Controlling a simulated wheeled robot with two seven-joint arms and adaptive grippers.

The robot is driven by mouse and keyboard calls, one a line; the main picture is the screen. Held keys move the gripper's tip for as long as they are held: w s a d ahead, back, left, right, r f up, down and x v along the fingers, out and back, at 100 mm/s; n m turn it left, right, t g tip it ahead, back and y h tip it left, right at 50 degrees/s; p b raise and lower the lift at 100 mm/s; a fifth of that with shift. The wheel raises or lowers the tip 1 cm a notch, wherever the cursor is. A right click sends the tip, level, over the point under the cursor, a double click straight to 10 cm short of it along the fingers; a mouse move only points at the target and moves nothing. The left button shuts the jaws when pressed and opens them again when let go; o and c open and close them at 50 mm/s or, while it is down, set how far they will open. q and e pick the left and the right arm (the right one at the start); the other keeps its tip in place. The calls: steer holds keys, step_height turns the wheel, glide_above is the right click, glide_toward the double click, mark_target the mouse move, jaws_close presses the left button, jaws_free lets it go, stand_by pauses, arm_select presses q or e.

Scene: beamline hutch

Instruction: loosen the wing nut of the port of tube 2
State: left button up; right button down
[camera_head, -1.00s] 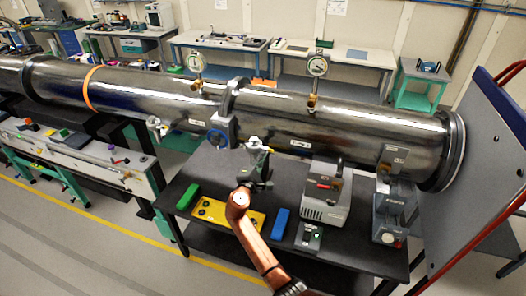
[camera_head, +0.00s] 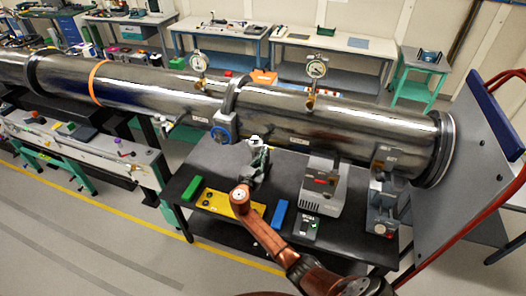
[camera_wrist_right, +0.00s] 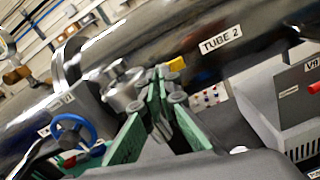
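Tube 2 (camera_head: 345,131) is the right-hand length of the shiny steel pipe, and its label (camera_wrist_right: 220,42) reads in the right wrist view. A silver port fitting (camera_wrist_right: 123,84) stands at the tube's near side in that view, left of my fingertips. I cannot make out its wing nut clearly. My right gripper (camera_head: 262,152) is just below the tube, over the dark table. In the wrist view its green fingers (camera_wrist_right: 165,80) converge close beside the fitting. Whether they touch it or hold anything is unclear. My left gripper is out of view.
A blue handwheel (camera_head: 221,134) sits left of my right gripper. The dark table holds a green block (camera_head: 192,188), a yellow plate (camera_head: 216,202), a blue block (camera_head: 280,214) and a grey pump-like unit (camera_head: 322,188). Two dial gauges rise above the pipe.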

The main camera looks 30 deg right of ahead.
steer(key=shift+r+n, duration=0.1)
steer(key=shift+n, duration=0.6)
steer(key=shift+w+p, duration=0.1)
steer(key=shift+p, duration=0.2)
steer(key=c, duration=2.6)
jaws_free()
steer(key=o, duration=0.4)
